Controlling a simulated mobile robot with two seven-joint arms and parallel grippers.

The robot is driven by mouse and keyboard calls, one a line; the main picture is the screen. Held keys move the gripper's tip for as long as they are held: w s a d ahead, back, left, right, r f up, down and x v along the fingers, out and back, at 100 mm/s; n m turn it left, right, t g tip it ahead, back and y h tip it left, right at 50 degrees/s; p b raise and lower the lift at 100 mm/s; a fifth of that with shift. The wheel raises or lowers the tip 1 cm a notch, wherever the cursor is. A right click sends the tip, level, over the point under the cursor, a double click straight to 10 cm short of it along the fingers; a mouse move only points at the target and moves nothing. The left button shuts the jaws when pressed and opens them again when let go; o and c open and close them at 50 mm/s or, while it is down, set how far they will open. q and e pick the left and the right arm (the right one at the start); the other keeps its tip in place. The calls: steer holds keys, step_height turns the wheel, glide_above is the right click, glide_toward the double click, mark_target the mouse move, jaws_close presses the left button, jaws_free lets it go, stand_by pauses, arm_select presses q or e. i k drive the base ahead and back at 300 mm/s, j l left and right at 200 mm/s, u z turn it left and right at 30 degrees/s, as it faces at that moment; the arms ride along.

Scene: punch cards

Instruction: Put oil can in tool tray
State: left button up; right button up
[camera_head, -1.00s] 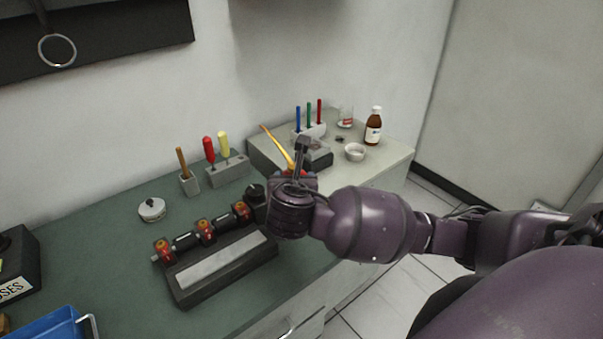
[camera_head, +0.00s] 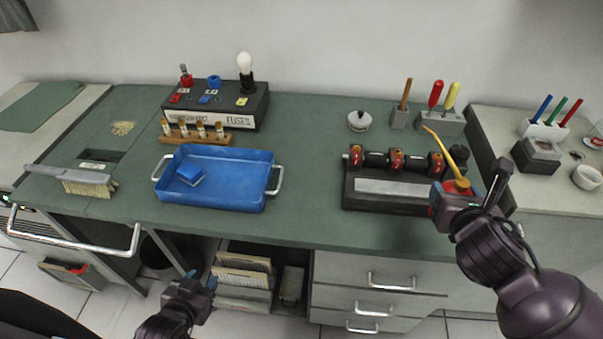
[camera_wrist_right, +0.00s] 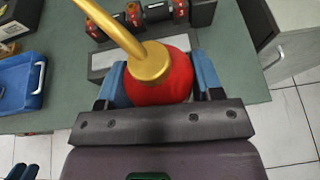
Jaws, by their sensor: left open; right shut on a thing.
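The oil can (camera_head: 456,185) has a red body and a long curved yellow spout. My right gripper (camera_head: 458,197) is shut on its red body, at the right of the bench. In the right wrist view the red body (camera_wrist_right: 163,85) sits between the blue fingers of the gripper (camera_wrist_right: 163,92), with the spout pointing up and left. The blue tool tray (camera_head: 235,195) lies on the bench at centre left, with wire handles and a small blue block inside. My left gripper (camera_head: 198,288) is open and empty, low in front of the bench.
A dark rack with red-and-black cylinders (camera_head: 395,190) stands between the tray and the oil can. A brush (camera_head: 80,180) lies left of the tray. A vial rack (camera_head: 195,134) and fuse box (camera_head: 230,108) stand behind it. Bench between tray and rack is clear.

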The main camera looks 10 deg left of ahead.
mark_target(222, 182)
steer(key=k+j+u, duration=0.2)
steer(key=k+j, duration=0.2)
steer(key=j, duration=0.6)
steer(key=i+j+u, duration=0.15)
steer(key=j, duration=0.2)
steer(key=i+j+u, duration=0.1)
steer(key=i, duration=0.25)
steer(key=i+j+u, duration=0.15)
steer(key=i, duration=0.15)
